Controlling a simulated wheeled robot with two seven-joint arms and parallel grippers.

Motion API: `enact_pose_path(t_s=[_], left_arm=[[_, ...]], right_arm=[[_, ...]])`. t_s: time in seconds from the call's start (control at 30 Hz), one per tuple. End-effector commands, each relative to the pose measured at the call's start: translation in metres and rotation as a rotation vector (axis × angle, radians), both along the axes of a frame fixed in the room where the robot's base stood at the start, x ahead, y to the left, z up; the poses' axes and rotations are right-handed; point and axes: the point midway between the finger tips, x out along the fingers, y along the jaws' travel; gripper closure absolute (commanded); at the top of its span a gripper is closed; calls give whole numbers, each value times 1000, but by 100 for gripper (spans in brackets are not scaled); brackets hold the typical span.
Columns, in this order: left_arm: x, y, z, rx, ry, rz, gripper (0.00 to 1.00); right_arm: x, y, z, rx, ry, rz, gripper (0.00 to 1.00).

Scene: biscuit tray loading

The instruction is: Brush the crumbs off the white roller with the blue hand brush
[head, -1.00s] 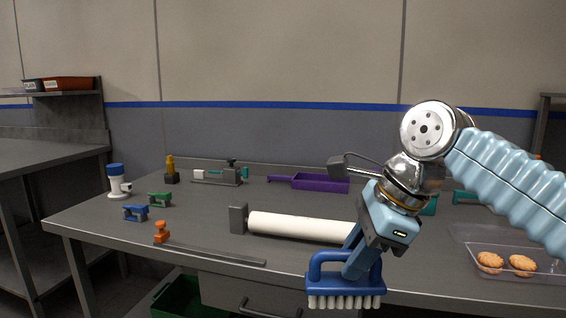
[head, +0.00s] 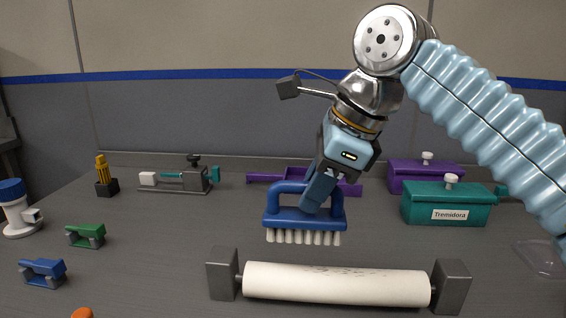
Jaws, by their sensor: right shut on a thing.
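The white roller (head: 335,287) lies across the front of the table between two grey end blocks. Dark crumbs show along the top of its middle. My right gripper (head: 318,190) is shut on the handle of the blue hand brush (head: 305,219). The brush is held level with its white bristles down. In the picture it appears just above the roller, and a gap shows between the bristles and the roller. How far behind or over the roller it is, I cannot tell exactly. My left gripper is out of view.
Behind are a teal box labelled Tremidora (head: 440,206), a purple box (head: 420,174) and a purple scoop-like tray (head: 350,186), partly hidden by my arm. Blue (head: 42,272) and green (head: 86,236) clamps, a white-and-blue bottle (head: 18,210) and a grey fixture (head: 175,182) stand left.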

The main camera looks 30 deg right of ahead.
Motion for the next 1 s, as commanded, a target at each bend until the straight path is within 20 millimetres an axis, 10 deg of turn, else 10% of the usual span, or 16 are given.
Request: enact_pose_path(t_s=[1.0], left_arm=[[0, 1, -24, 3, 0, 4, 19]], right_arm=[[0, 0, -63, 0, -1, 1, 100]])
